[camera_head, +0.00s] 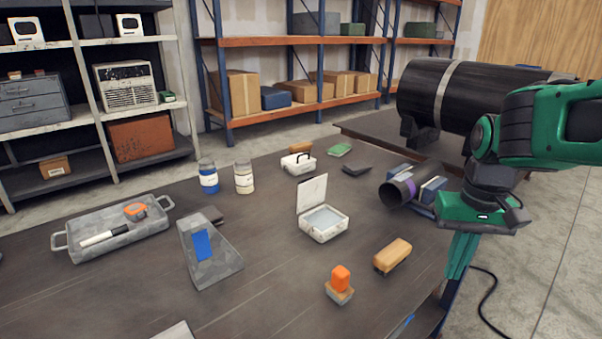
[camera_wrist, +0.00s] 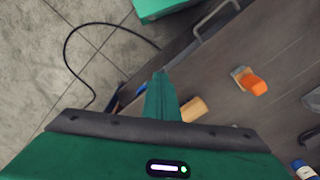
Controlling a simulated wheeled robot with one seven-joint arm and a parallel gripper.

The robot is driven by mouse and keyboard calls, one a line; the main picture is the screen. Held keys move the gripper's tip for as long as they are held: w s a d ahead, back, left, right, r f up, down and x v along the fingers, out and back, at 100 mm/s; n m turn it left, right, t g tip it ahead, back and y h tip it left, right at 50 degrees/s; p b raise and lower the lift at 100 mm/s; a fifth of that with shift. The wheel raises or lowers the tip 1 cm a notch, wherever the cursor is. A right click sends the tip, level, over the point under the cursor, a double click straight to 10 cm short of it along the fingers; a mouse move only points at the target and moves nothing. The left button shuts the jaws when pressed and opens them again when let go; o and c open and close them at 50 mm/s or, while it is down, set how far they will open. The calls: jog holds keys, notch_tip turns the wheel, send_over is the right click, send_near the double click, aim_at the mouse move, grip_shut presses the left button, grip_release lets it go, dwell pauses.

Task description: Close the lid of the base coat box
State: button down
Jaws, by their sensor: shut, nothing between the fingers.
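A white box (camera_head: 324,228) stands on the table in the head view, right of the middle. Its lid (camera_head: 312,194) is open and stands upright along the back left side. The inside looks pale grey and flat. No label is readable, but it is the only box with an open lid. My gripper (camera_head: 459,272) is shut and empty, pointing down beside the table's right edge, well to the right of the box. It also shows in the wrist view (camera_wrist: 160,76), where the white box is not visible.
A closed white case (camera_head: 298,163) stands behind. A grey tray (camera_head: 112,236) is left.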

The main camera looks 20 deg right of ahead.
jog(key=w+a+r+n, duration=0.1)
jog(key=w+r+n, duration=0.35)
jog(key=w, duration=0.95)
notch_tip(320, 180, up, 6)
jog(key=n+t+y, duration=0.1)
jog(key=n+t, duration=0.1)
jog(key=n, duration=0.4)
send_over(308, 190)
jog(key=w+a, duration=0.1)
jog(key=w, duration=0.6)
notch_tip(308, 190, down, 9)
jog(key=s, duration=0.1)
jog(key=shift+s+d, duration=0.35)
jog(key=shift+a, duration=0.1)
